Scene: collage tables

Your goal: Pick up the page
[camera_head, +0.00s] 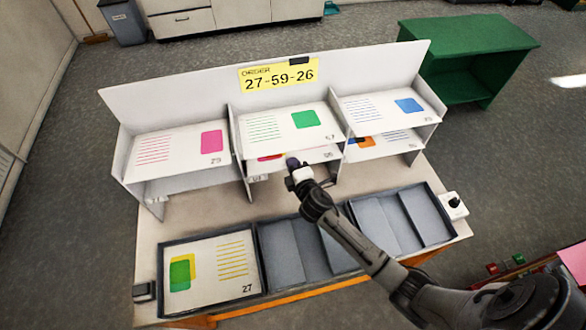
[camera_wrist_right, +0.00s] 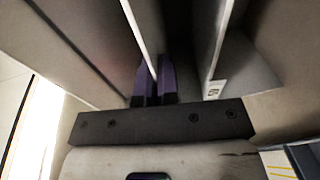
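My right gripper (camera_head: 293,163) is at the front of the lower middle shelf. In the right wrist view, its two purple fingers (camera_wrist_right: 153,88) are close together on both sides of a thin white edge, the page (camera_wrist_right: 140,40) seen edge-on. In the head view, this page (camera_head: 318,155) lies mostly under the upper middle shelf; a strip with red and yellow patches shows, and its number is too small to read surely. The order sign (camera_head: 279,75) reads 27-59-26. Page 27 (camera_head: 211,271) lies in the left tray. My left gripper is not in view.
Upper shelves hold pages with pink (camera_head: 211,142), green (camera_head: 305,119) and blue (camera_head: 409,105) patches. Another page (camera_head: 383,145) is on the lower right shelf. The middle tray (camera_head: 285,255) and right tray (camera_head: 382,226) are empty. Shelf dividers stand close to my right gripper.

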